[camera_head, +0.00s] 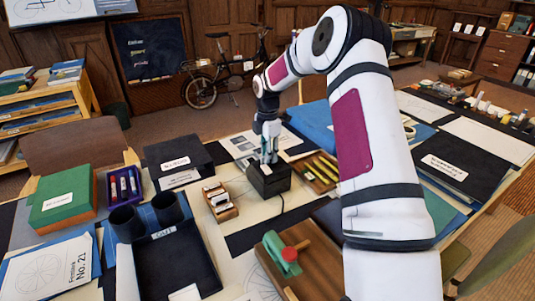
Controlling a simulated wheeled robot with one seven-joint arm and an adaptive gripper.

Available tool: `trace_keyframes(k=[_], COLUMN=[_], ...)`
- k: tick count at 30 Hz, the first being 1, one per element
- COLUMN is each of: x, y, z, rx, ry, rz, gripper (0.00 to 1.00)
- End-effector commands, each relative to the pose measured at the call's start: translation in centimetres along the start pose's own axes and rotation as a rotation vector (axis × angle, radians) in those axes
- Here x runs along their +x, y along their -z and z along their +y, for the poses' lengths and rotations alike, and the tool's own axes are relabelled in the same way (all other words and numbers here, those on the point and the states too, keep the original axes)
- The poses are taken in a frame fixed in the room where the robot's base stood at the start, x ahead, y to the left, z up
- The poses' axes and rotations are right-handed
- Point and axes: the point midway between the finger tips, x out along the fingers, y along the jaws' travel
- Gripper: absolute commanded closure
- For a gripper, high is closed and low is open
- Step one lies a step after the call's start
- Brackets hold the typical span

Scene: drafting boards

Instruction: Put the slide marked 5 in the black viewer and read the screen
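A small black box (268,181), which looks like the viewer, stands on the table near the middle of the view, with a thin dark cord in front of it. My gripper (268,156) points down right above it, its fingertips at or just over the box top. I cannot tell whether the fingers touch the box or hold a slide. A small wooden holder (222,212) with several pale slides (216,195) stands to the left of the black box. Their markings are too small to read, so I cannot pick out the 5. No lit screen shows.
A wooden pen tray (317,172) lies close right of the black box. A larger black box (178,160), a purple tray (122,186), a green box (64,198) and black cups (127,222) stand left. A green-and-red tool (283,255) lies on a brown board in front.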

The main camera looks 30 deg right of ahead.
Motion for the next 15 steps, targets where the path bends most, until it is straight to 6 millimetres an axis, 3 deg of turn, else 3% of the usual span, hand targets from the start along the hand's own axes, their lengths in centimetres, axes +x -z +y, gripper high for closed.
trace_keyframes(k=[8,15], x=[-1.2,-5.8], y=[-0.1,-0.1], z=[0.0,0.1], rx=[0.0,0.002], ry=[-0.001,-0.003], rz=[-0.002,-0.002], gripper=[0.72,0.72])
